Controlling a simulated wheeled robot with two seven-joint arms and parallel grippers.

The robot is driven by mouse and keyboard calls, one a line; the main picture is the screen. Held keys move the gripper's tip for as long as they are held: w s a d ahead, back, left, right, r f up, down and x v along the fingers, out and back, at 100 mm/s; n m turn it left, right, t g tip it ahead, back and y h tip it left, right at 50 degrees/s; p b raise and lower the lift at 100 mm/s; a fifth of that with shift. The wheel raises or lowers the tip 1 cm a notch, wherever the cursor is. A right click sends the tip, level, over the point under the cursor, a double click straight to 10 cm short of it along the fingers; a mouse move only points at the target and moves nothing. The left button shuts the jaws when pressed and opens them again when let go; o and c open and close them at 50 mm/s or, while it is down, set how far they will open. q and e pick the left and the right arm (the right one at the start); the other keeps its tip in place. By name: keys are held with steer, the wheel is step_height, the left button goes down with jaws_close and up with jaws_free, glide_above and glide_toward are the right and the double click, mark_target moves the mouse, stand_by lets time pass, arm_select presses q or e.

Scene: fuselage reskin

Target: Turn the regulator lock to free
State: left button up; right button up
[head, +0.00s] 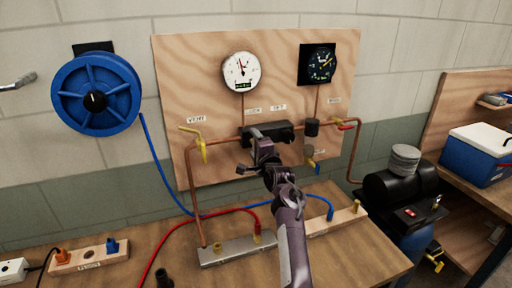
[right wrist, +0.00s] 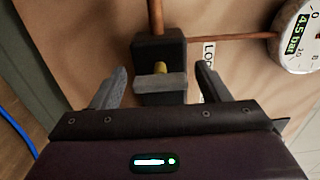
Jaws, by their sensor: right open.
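The regulator is a black block (head: 280,131) on the wooden board, under labels. In the right wrist view it is a dark block (right wrist: 158,50) with a brass stem and a flat grey bar (right wrist: 160,84) across it, the lock lever as far as I can tell. My right gripper (head: 250,153) is in front of the block's left end, hiding part of it. In the right wrist view its fingers (right wrist: 158,85) are open, one either side of the grey bar, with gaps on both sides. A label (right wrist: 209,60), partly hidden by a finger, is beside the block. My left gripper is out of view.
A white gauge (head: 241,71) and a black dial (head: 318,64) are above the regulator. A yellow vent valve (head: 199,143) is left, a red-handled valve (head: 345,127) right. Red and blue hoses cross the bench (head: 350,258) below. A blue hose reel (head: 96,95) hangs left.

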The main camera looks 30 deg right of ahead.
steer(key=b+v, duration=0.2)
steer(key=v, duration=0.5)
steer(key=shift+s+b, duration=0.4)
steer(key=shift+f, duration=0.1)
